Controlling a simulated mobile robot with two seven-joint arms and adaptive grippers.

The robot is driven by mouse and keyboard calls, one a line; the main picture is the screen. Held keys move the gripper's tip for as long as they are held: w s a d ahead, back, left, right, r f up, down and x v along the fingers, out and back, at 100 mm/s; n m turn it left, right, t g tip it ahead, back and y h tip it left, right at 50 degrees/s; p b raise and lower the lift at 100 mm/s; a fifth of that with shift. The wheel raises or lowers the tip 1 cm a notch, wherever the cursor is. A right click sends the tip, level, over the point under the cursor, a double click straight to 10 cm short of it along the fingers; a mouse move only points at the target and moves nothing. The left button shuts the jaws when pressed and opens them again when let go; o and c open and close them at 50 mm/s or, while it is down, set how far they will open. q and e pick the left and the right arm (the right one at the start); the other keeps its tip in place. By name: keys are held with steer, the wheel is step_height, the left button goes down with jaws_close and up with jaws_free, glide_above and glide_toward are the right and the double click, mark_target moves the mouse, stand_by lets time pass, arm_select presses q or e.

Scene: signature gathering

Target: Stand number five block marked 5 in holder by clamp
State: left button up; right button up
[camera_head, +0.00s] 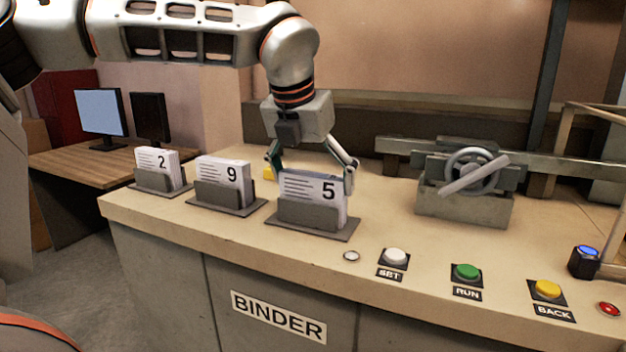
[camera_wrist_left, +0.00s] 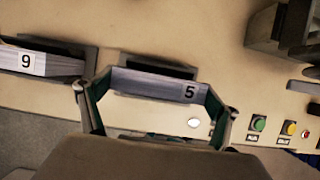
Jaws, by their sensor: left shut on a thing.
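The block marked 5 (camera_head: 312,188) stands upright in a grey holder (camera_head: 292,217) at the front of the binder bench. It also shows in the left wrist view (camera_wrist_left: 160,85). My left gripper (camera_head: 312,176) comes down from above and is shut on the block marked 5, one finger at each side edge. The holder's low front wall covers the lower part of the block. The clamp (camera_head: 465,205), with a grey wheel and a bar handle, stands on the bench to the right, apart from the gripper. My right gripper is not in view.
Blocks marked 9 (camera_head: 224,177) and 2 (camera_head: 157,162) stand in holders to the left. White (camera_head: 396,256), green (camera_head: 467,271) and yellow (camera_head: 547,288) buttons line the front right edge. A blue-topped button (camera_head: 587,252) sits farther right. Bench between block 5 and the clamp is clear.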

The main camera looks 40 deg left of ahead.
arm_select(q)
steer(key=o, duration=1.1)
steer(key=shift+f, duration=0.15)
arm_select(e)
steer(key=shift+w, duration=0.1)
arm_select(q)
steer(key=shift+r, duration=0.2)
steer(key=p+v, duration=0.1)
steer(key=v, duration=1.1)
steer(key=shift+p, duration=0.4)
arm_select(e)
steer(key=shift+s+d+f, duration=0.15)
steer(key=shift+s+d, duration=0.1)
arm_select(q)
steer(key=shift+f, duration=0.1)
